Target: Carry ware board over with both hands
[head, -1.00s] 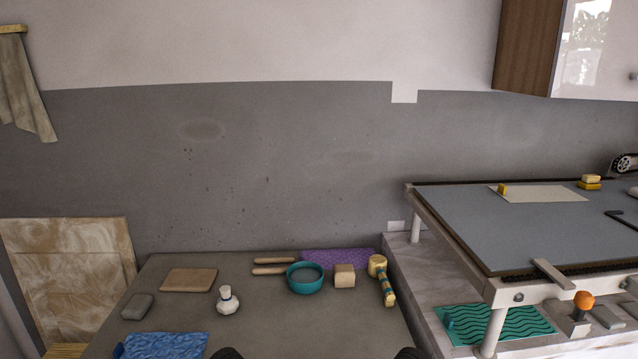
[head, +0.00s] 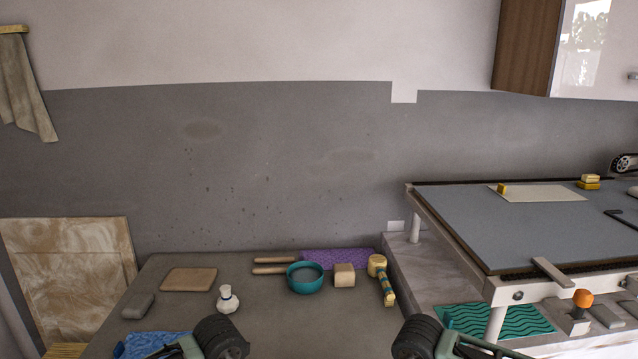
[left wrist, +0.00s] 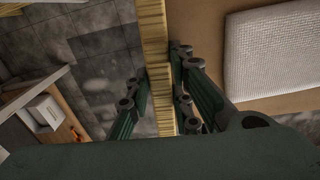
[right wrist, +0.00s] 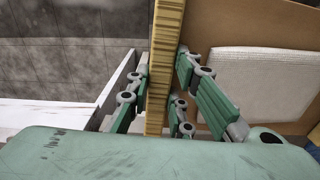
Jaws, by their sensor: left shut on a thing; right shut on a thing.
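The ware board shows in both wrist views, with a pale striped wooden edge (left wrist: 155,40) and what looks like its tan face to the right of it. My left gripper (left wrist: 158,92) is shut on this edge, with fingers on both sides. My right gripper (right wrist: 160,95) is shut on the board's edge (right wrist: 166,35) in the same way. A white textured pad (left wrist: 275,50) lies against the tan face, and a like pad shows in the right wrist view (right wrist: 255,80). In the head view only dark parts of my arms show at the bottom; the board is out of frame.
A grey worktop (head: 260,325) holds a teal bowl (head: 305,278), a white bottle (head: 228,299), a wooden block (head: 344,275), a mallet (head: 380,275) and a blue cloth (head: 155,343). A raised table (head: 500,225) stands at right, with a teal wavy mat (head: 500,320) below.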

